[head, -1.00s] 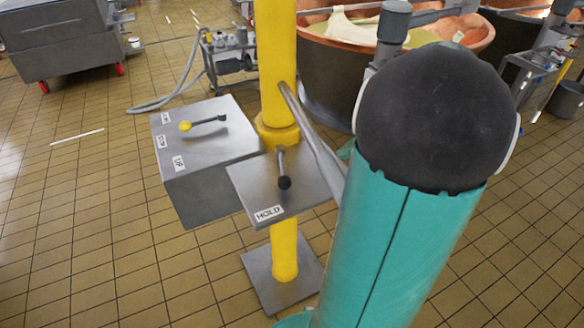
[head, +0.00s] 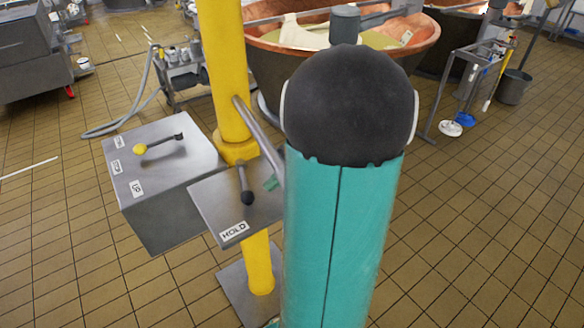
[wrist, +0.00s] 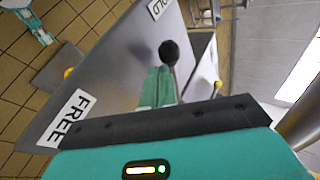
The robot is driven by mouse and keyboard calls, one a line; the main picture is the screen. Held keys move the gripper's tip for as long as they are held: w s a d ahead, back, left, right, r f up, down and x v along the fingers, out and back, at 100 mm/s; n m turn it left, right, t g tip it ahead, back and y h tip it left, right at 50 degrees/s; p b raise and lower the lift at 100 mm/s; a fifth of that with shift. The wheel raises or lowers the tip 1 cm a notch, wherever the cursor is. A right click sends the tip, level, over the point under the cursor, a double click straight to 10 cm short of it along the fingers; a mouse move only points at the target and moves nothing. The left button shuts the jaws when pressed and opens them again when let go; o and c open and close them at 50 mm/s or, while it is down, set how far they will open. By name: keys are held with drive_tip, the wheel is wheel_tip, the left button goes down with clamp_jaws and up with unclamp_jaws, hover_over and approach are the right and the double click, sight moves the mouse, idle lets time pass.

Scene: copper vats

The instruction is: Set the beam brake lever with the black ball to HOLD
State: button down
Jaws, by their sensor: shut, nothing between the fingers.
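The beam brake lever is a short dark rod with a black ball (head: 247,198), on a grey plate (head: 207,205) fixed to a yellow post. The ball end points toward the HOLD label (head: 234,231) but stands short of it. In the wrist view the ball (wrist: 169,52) is nearer the HOLD label (wrist: 158,8) than the FREE label (wrist: 68,118). My gripper (wrist: 158,88) has its teal fingers shut and empty, close beside the rod; I cannot tell whether they touch it. In the head view a teal fingertip (head: 271,184) shows just right of the ball. My arm hides the plate's right side.
A grey box (head: 165,185) left of the plate carries another lever with a yellow ball (head: 139,149). The yellow post (head: 222,70) rises behind the plate, with a grey slanted bar (head: 258,137) close to my arm. A copper vat (head: 270,45) stands behind. Tiled floor is open in front.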

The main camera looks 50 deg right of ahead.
sight(245, 195)
drive_tip(key=shift+w+a+f, duration=0.3)
drive_tip(key=shift+w+a, duration=0.15)
drive_tip(key=shift+a, duration=0.1)
drive_tip(key=shift+w+a+f, duration=0.25)
drive_tip(key=shift+w+a, duration=0.15)
drive_tip(key=shift+a, duration=0.1)
drive_tip(key=shift+a, duration=0.1)
drive_tip(key=shift+w+a+m+t+h, duration=0.2)
drive_tip(key=shift+a+m+t+h, duration=0.15)
drive_tip(key=shift+a+m, duration=0.2)
drive_tip(key=shift+w+a+m+t+h, duration=0.2)
drive_tip(key=shift+a+m+t+h, duration=0.15)
drive_tip(key=shift+a+m, duration=0.15)
drive_tip(key=shift+w+a, duration=0.35)
drive_tip(key=shift+a, duration=0.1)
drive_tip(key=shift+r, duration=0.1)
